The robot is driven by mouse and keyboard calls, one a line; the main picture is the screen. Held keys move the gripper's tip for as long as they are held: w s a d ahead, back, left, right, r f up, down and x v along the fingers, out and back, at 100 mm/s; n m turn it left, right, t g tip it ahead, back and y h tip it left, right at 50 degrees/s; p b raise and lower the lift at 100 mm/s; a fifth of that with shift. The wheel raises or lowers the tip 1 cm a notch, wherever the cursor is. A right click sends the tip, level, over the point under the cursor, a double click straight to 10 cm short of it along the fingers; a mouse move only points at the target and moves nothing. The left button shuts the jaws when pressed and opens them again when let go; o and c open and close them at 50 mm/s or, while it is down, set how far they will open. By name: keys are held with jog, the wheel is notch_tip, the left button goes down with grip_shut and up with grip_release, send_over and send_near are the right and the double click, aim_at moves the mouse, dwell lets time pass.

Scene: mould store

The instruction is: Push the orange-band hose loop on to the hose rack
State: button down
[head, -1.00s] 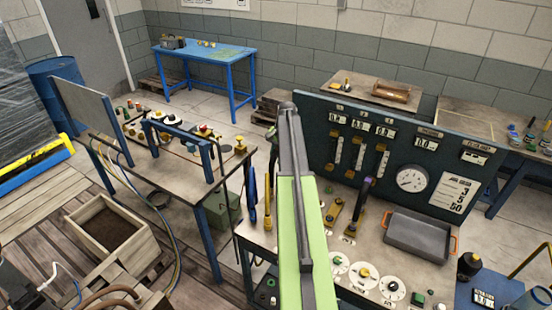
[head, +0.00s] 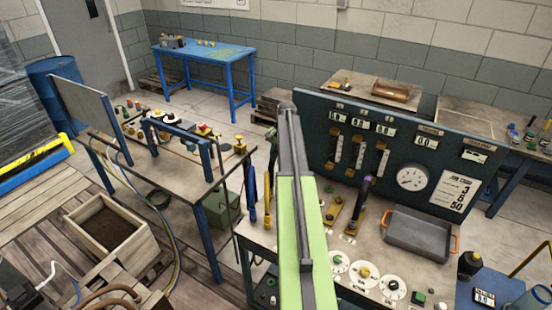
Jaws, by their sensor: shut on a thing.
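My arm's pale green link (head: 300,230) and its dark grey rail rise from the bottom centre of the head view, across the front bench. The arm's far end lies beside the left edge of the dark gauge panel. My gripper cannot be made out; the arm hides what is behind and below its far end. I cannot pick out the orange-band hose loop or the hose rack with certainty. A small dark shape shows just left of the arm's far end, too unclear to name.
The gauge panel (head: 330,118) stands on the front bench. A grey tray (head: 418,240) and round dials (head: 363,271) lie right of my arm. A blue upright handle (head: 252,195) and a yellow one stand left of it. A second bench (head: 170,182) is further left, a wooden box (head: 139,248) below.

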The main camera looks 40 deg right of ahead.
jog(key=shift+s+f, duration=0.1)
jog(key=shift+f, duration=0.05)
dwell(0.5)
jog(key=c, duration=1.1)
grip_release()
jog(key=shift+c, duration=0.2)
jog(key=shift+r+p, duration=0.45)
jog(key=shift+r, duration=0.2)
notch_tip(320, 180, up, 16)
jog(key=s+p, duration=0.3)
jog(key=p, duration=1.3)
jog(key=shift+d, duration=0.45)
jog(key=shift+f, duration=0.1)
